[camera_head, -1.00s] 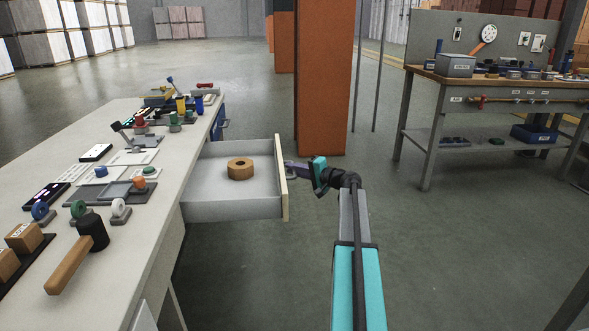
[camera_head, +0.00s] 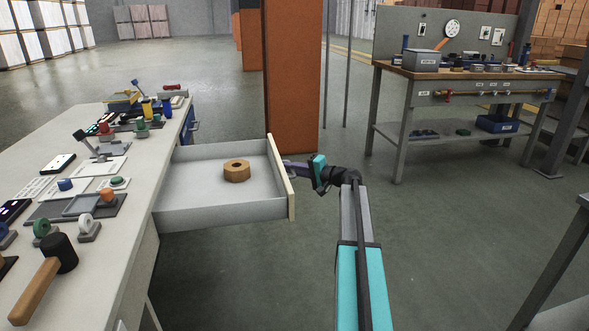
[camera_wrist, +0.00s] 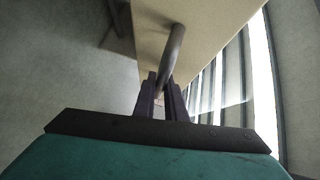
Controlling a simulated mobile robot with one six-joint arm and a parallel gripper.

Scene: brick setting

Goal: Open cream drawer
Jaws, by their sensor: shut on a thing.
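The cream drawer (camera_head: 281,178) is pulled well out from the workbench at left, its cream front facing right. A brown ring-shaped roll (camera_head: 237,170) lies inside on the grey drawer floor. My gripper (camera_head: 288,163) is at the outer face of the drawer front. In the wrist view the two dark fingers (camera_wrist: 161,88) are shut on the grey bar handle (camera_wrist: 172,52) of the cream front. In the head view the handle is hidden or too small to make out.
The workbench top (camera_head: 108,258) holds a black-headed mallet (camera_head: 54,262) and many small tools. An orange pillar (camera_head: 292,80) stands behind the drawer. A second workbench (camera_head: 450,75) stands at back right. The floor (camera_head: 440,240) right of my arm is mostly clear.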

